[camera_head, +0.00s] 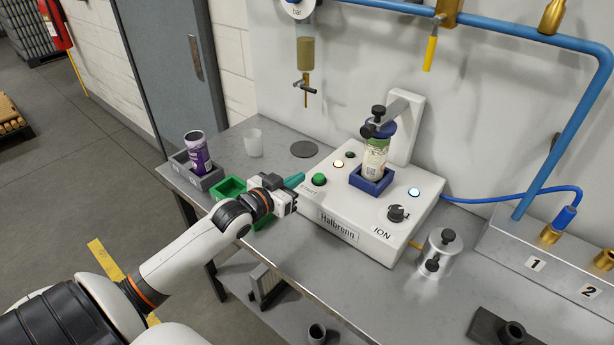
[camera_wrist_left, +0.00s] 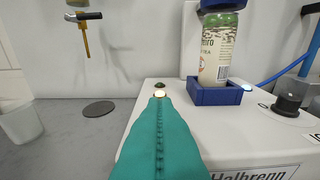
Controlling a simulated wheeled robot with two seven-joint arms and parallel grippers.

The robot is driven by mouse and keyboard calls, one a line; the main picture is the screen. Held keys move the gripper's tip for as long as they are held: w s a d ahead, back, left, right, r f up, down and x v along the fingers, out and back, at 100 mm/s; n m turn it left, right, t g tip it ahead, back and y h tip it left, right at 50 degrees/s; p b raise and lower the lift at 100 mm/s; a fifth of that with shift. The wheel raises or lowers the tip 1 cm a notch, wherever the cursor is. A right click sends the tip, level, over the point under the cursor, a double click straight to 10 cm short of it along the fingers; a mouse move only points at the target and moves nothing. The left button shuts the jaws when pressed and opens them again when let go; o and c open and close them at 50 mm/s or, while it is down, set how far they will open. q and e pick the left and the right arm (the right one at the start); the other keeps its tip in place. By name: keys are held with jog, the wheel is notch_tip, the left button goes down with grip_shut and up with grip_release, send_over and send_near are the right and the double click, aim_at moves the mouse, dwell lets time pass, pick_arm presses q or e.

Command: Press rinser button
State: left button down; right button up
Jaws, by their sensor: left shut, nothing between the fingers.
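The white Halbrenn rinser box (camera_head: 345,228) stands on the steel bench with a green button (camera_head: 319,180) at its left front corner. A can (camera_head: 375,157) stands upright in the blue holder (camera_head: 371,180) on the box; it also shows in the wrist view (camera_wrist_left: 217,50). My left gripper (camera_head: 298,180) is shut and empty. Its teal fingers point at the green button from the left, close to it; whether they touch it I cannot tell. In the wrist view the fingers (camera_wrist_left: 160,108) cover the spot where the button sits. My right gripper is out of view.
A purple can (camera_head: 196,153) stands in a grey tray (camera_head: 211,178) at the left, beside a green tray (camera_head: 226,187). A translucent cup (camera_head: 253,142) and a dark disc (camera_head: 304,149) are behind my gripper. A black knob (camera_head: 396,213) and lit lamps (camera_head: 413,192) are on the box.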

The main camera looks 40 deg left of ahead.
pick_arm(q)
jog(key=s, duration=0.3)
jog(key=shift+s+a+r, duration=0.15)
jog(key=shift+s+r, duration=0.2)
jog(key=shift+r, duration=0.05)
dwell(0.5)
jog(key=shift+f, duration=0.1)
